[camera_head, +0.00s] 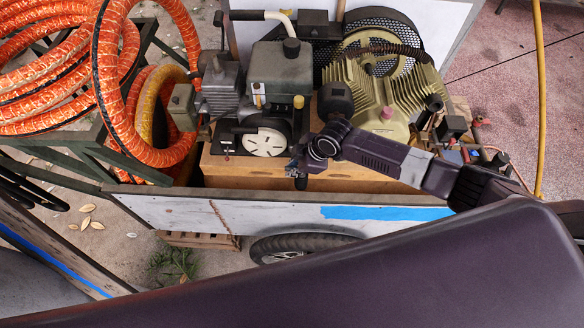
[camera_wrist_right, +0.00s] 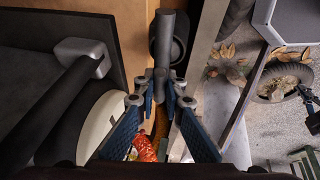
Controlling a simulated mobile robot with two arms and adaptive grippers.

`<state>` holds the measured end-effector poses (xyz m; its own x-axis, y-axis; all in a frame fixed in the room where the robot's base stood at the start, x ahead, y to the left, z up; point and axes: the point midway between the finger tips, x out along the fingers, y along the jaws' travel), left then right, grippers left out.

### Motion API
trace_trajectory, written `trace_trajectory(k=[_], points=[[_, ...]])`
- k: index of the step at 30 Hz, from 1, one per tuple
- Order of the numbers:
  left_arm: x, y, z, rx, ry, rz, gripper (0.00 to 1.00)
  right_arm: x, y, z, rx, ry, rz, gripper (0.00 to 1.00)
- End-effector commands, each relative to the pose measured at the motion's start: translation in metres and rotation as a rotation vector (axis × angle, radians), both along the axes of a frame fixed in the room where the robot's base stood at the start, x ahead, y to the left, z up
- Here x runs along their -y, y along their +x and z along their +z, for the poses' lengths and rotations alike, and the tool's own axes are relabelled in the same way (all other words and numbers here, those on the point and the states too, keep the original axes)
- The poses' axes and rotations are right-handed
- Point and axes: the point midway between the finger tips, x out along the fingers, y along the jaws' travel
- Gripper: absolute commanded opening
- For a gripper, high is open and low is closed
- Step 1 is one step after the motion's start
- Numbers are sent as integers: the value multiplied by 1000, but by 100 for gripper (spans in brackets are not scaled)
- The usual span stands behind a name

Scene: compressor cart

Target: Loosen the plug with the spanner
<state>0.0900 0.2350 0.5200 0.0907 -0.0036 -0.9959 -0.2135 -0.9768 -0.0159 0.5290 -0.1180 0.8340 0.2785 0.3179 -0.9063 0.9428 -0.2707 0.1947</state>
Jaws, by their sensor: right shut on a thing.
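My right gripper (camera_head: 299,181) reaches down at the front of the engine, over the edge of the brown wooden base. In the right wrist view its two blue-padded fingers (camera_wrist_right: 161,94) close on a dark grey bar, which looks like the spanner (camera_wrist_right: 161,60). A thicker dark rounded piece shows at the bar's far end. I cannot make out the plug, nor whether the spanner is on it. The engine (camera_head: 283,75) has a grey-green tank and a round white cover (camera_head: 264,142). My left gripper is not in view.
The brown base (camera_head: 352,181) stands inside the cart's pale side wall (camera_head: 280,217), close to my right gripper. A gold compressor (camera_head: 385,95) stands right of the engine. Orange hose coils (camera_head: 110,100) crowd the left. A wheel (camera_head: 300,246) sits below the wall.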

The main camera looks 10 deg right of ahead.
Motion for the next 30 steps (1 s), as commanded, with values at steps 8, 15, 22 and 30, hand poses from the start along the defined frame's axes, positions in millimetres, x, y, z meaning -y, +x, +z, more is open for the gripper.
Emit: trace_trajectory(k=[8,15,22,30], points=[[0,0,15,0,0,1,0,0,0,16,1,0,0,0],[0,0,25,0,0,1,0,0,0,28,1,0,0,0],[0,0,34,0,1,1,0,0,0,39,1,0,0,0],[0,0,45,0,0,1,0,0,1,53,1,1,0,0]])
